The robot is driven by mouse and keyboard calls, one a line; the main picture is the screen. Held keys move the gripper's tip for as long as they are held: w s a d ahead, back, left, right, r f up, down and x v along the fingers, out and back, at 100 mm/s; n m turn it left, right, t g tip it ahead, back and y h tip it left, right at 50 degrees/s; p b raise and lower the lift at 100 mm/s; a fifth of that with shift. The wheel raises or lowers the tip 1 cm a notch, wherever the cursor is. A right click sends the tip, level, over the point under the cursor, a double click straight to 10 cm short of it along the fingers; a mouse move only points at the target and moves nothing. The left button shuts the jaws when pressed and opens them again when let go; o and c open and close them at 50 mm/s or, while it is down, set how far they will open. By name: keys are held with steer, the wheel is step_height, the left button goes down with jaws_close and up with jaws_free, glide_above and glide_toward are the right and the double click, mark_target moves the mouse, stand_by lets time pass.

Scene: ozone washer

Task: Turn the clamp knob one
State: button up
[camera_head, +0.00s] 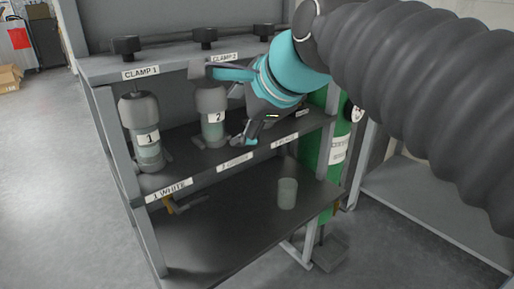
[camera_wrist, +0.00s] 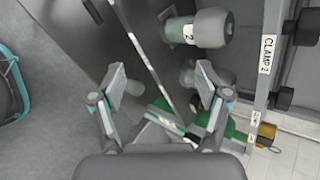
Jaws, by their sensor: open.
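Clamp knob one (camera_head: 125,47) is a black round knob on the top beam at the left of the rack, above the "CLAMP 1" label (camera_head: 141,72). In the head view it is fully visible and nothing touches it. My gripper (camera_head: 222,104) is open and empty, in front of the rack near bottle 2, to the right of and below knob one. In the wrist view the spread fingers (camera_wrist: 160,80) have a clear gap between them. Knob one does not show in the wrist view, which shows the "CLAMP 2" label (camera_wrist: 267,55) at right.
Knob two (camera_head: 205,36) and another black knob (camera_head: 264,30) are along the same beam. Bottle 1 (camera_head: 139,112) and bottle 2 (camera_head: 211,100) stand on the middle shelf. A clear cup (camera_head: 288,194) stands on the lower shelf. The left floor is free.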

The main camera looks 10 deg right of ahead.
steer(key=s+d+f+n+g+h, duration=0.1)
steer(key=d+f+n, duration=0.3)
steer(key=f, duration=0.4)
steer(key=shift+s+d+n+h, duration=0.4)
steer(key=shift+s+n, duration=0.3)
steer(key=shift+s, duration=0.15)
